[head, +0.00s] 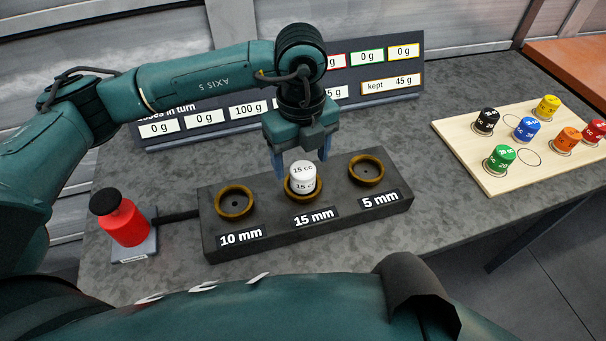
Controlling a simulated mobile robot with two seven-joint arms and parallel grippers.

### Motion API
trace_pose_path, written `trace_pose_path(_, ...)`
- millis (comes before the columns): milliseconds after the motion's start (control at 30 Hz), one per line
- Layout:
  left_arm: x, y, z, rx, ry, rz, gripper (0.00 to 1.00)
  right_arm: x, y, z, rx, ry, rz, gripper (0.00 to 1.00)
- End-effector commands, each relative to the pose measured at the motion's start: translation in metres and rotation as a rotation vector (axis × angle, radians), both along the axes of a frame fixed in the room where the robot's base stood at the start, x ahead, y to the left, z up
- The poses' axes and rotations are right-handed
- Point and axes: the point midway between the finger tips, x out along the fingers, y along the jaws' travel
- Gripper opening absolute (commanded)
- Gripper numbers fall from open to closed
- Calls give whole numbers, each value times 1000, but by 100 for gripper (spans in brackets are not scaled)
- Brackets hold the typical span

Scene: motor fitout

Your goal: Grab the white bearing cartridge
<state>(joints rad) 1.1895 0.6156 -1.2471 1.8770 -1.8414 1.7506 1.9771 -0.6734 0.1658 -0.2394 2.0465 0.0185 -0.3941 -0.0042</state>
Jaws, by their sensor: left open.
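The white bearing cartridge (303,178) is a short white cylinder marked "15 cc". It stands upright in the middle ring of the dark block (270,237), at the label "15 mm". My left gripper (301,157) points down over it, with its blue-tipped fingers apart, one on each side of the cartridge's top. From this view I cannot tell whether the fingers touch it. My right gripper is not in view.
The rings at "10 mm" (235,203) and "5 mm" (366,171) are empty. A red canister (126,226) with a black top stands left. A wooden board (470,160) with several coloured cartridges lies right. A display panel (405,75) stands behind my left arm.

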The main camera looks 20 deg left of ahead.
Motion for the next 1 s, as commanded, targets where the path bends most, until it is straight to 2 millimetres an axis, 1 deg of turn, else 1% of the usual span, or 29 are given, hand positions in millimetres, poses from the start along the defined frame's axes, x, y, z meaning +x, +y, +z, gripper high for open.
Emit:
trace_pose_path(67, 1, 0, -8, 1, 4, 2, 68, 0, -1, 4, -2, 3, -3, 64)
trace_pose_path(200, 6, 0, -29, 2, 5, 1, 68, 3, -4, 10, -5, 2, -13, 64)
trace_pose_path(300, 5, -1, -42, 0, 4, 1, 68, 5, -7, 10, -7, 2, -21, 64)
trace_pose_path(433, 5, -1, -49, 0, 1, 1, 68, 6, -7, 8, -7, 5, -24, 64)
trace_pose_path(633, 5, -1, -50, -1, 1, 0, 67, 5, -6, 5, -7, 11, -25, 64)
trace_pose_path(1000, 5, -1, -49, -1, 1, 0, 37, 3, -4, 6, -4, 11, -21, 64)
